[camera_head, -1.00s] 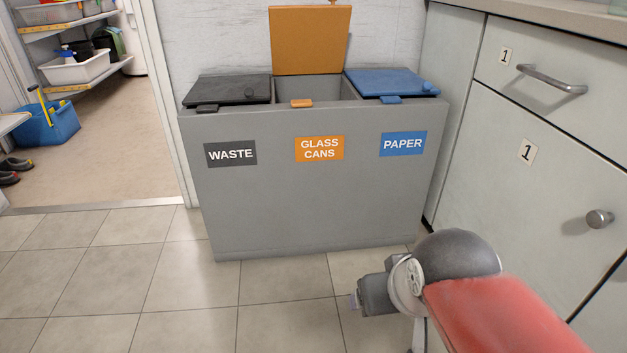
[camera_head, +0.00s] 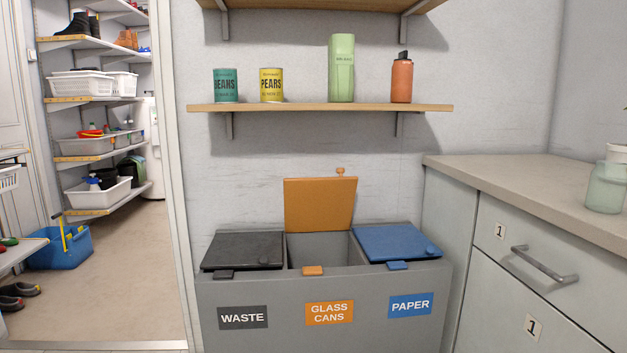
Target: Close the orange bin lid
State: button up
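The orange lid (camera_head: 320,205) of the middle compartment stands open and upright against the wall, with a small orange knob (camera_head: 340,171) at its top edge. The grey bin (camera_head: 280,326) has three compartments. The middle one, with the orange GLASS CANS label (camera_head: 329,312), is open, and an orange tab (camera_head: 313,270) sits on its front rim. The black WASTE lid (camera_head: 243,251) and the blue PAPER lid (camera_head: 398,243) lie shut on either side. My gripper is not in view.
A wooden shelf (camera_head: 300,107) with two cans, a green carton and an orange bottle hangs above the bin. A cabinet with a counter (camera_head: 520,190) stands close on the right. A doorway with storage shelves is on the left.

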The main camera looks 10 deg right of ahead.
aim_at(312, 204)
jog(key=i+j+u, duration=0.3)
jog(key=j+u, duration=0.15)
jog(key=i+j+u, duration=0.3)
jog(key=u, duration=0.2)
jog(key=i+j+u, duration=0.2)
jog(key=i+u, duration=0.25)
jog(key=i+j+u, duration=0.15)
jog(key=i+u, duration=0.5)
jog(key=i, duration=0.15)
jog(key=i+z, duration=0.35)
jog(key=i+j+z, duration=0.3)
jog(key=i, duration=0.25)
jog(key=i+z, duration=0.2)
jog(key=z, duration=0.25)
jog(key=i+z, duration=0.2)
jog(key=z, duration=0.25)
jog(key=i+j+z, duration=0.15)
jog(key=z, duration=0.25)
jog(key=i+j+z, duration=0.15)
jog(key=z, duration=0.3)
jog(key=i+j+z, duration=0.2)
jog(key=z, duration=0.25)
